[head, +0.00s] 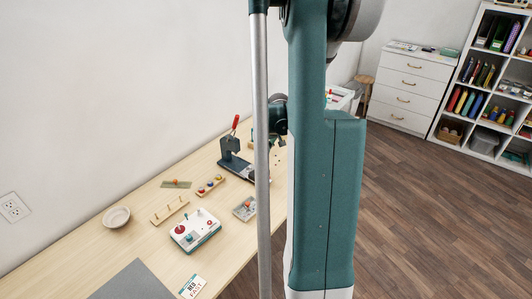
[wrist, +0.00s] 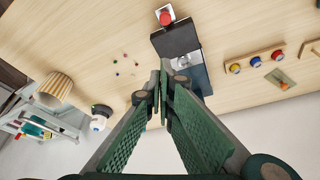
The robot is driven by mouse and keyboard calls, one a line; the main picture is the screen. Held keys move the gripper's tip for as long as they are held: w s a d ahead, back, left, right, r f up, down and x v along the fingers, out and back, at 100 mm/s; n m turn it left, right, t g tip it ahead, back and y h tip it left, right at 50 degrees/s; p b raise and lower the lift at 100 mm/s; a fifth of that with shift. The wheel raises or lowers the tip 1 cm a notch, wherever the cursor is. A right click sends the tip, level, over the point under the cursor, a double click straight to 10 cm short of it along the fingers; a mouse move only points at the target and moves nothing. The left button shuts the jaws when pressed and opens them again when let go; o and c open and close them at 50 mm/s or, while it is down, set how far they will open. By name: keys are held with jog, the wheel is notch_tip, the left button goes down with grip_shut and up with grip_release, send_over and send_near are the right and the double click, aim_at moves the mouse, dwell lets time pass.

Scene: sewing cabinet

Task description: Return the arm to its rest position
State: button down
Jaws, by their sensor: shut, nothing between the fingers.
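My gripper (wrist: 162,82) shows in the wrist view with its two green textured fingers pointing up the picture. Its tips are together with nothing between them. The tips appear just in front of a dark press (wrist: 178,40) with a red knob, but I cannot tell the gap. In the head view my arm stands large across the middle and hides part of the table. My gripper cannot be made out there. The press also shows in the head view (head: 236,168), left of my arm, its red handle up.
The wooden table (head: 75,240) holds a white bowl (head: 116,217), a white control box (head: 195,232), a peg rack (head: 170,211) and a grey mat (head: 133,284). In the wrist view, a striped container (wrist: 54,90) lies left. Open floor (head: 420,220) is right of my arm.

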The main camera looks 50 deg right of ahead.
dwell(0.7)
jog(key=w+a+r+n, duration=0.1)
jog(key=a+r, duration=0.4)
jog(key=a, duration=0.5)
jog(key=a+r+n+t, duration=0.1)
jog(key=a+r, duration=0.4)
jog(key=a, duration=0.5)
jog(key=w+a+r, duration=0.1)
jog(key=a+r, duration=0.4)
jog(key=a, duration=0.5)
jog(key=s+a+r+n+t+y, duration=0.1)
jog(key=s+a, duration=0.6)
jog(key=a, duration=0.6)
jog(key=s+a+r+n+t, duration=0.1)
jog(key=s+a+r+n, duration=0.1)
jog(key=s+a, duration=0.6)
jog(key=a, duration=0.6)
jog(key=shift+s+t+y, duration=0.15)
jog(key=shift+t+y, duration=0.15)
jog(key=shift+y, duration=0.1)
